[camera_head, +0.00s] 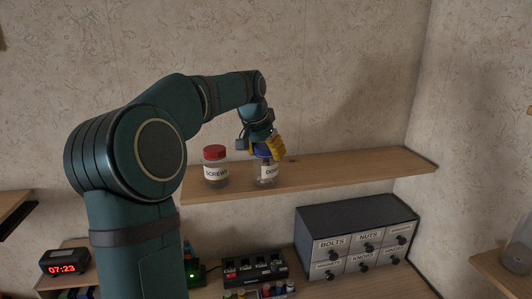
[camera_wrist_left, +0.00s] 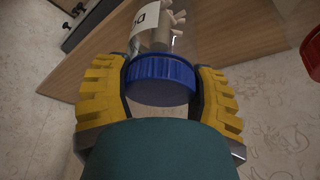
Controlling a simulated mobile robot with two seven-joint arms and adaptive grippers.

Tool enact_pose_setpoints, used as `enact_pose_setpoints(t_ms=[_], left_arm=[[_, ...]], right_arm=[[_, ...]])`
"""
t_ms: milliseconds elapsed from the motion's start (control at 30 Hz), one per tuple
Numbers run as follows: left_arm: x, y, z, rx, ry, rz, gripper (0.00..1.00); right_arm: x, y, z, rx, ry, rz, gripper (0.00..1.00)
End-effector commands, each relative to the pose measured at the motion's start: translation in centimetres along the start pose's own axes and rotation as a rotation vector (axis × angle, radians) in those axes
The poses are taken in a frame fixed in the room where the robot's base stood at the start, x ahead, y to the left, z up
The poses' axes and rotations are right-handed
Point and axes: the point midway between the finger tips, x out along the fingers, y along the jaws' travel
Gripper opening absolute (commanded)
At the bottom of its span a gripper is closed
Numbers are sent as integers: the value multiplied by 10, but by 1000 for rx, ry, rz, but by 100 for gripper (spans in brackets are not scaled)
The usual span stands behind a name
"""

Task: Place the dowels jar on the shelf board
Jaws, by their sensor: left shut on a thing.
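The dowels jar (camera_head: 266,173) is clear with a blue lid and a white label, partly readable. It is at the shelf board, right of the screws jar. My left gripper (camera_head: 267,149) is shut on its blue lid from above. In the left wrist view the yellow fingers sit on both sides of the blue lid (camera_wrist_left: 161,79), with pale dowels showing inside the jar. The wooden shelf board (camera_head: 350,164) runs along the wall. The jar's base appears at the board's surface; I cannot tell whether it touches. My right gripper is not in view.
The red-lidded screws jar (camera_head: 215,168) stands on the board just left of the dowels jar. The board's right part is clear. Below are a labelled drawer cabinet (camera_head: 355,240), a black charger-like unit (camera_head: 246,266) and a clock (camera_head: 64,262). Another jar (camera_head: 516,250) stands far right.

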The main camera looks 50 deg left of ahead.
Motion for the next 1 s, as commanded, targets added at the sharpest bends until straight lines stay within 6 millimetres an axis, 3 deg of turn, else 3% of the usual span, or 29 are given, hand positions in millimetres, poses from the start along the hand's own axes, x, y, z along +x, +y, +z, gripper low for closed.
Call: enact_pose_setpoints(t_ms=[433, 467, 533, 867, 1000], left_arm=[[7, 0, 3, 0, 2, 0, 16], [7, 0, 3, 0, 1, 0, 69], [6, 0, 3, 0, 1, 0, 94], [5, 0, 2, 0, 1, 0, 94], [-5, 0, 1, 0, 4, -1, 94]], right_arm=[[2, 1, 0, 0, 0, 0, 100], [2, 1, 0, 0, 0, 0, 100], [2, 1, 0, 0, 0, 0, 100], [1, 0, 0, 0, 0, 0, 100], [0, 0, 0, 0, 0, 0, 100]])
